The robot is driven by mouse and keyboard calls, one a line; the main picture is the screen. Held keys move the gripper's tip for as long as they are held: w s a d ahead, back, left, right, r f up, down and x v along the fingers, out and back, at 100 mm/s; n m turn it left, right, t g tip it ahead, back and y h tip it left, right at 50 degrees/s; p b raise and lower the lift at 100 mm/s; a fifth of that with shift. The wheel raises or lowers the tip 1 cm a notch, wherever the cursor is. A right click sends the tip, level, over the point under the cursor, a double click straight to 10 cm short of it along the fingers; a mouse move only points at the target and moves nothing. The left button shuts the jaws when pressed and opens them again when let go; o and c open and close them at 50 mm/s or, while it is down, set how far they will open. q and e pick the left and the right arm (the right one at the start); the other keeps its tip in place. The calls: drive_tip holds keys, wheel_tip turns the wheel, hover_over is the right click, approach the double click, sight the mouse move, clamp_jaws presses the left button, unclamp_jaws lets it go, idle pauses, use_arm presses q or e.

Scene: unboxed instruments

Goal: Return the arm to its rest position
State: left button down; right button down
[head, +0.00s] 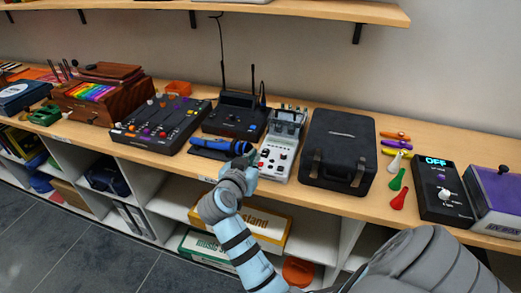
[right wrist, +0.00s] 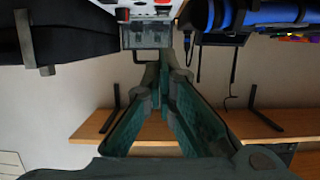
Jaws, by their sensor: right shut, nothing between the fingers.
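My right arm reaches up from the bottom of the head view, mostly blue and grey. Its gripper (head: 246,160) is at the front edge of the wooden shelf top, between a blue cylindrical object (head: 217,145) and a grey-white device with knobs (head: 277,153). In the right wrist view the gripper (right wrist: 165,57) has its dark green fingers closed together at the tips, with nothing between them. The blue cylinder (right wrist: 262,14) shows at the top right there, apart from the fingers. My left gripper is not in view.
A black case (head: 339,150) stands right of the grey-white device. A black mixer panel (head: 160,122) is to the left. Coloured spoon-shaped items (head: 398,190) and a box reading OFF (head: 441,195) are at the right. An upper shelf (head: 300,9) runs above; cubbies are below.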

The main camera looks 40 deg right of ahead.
drive_tip(key=shift+s+a, duration=0.4)
drive_tip(key=shift+a, duration=0.2)
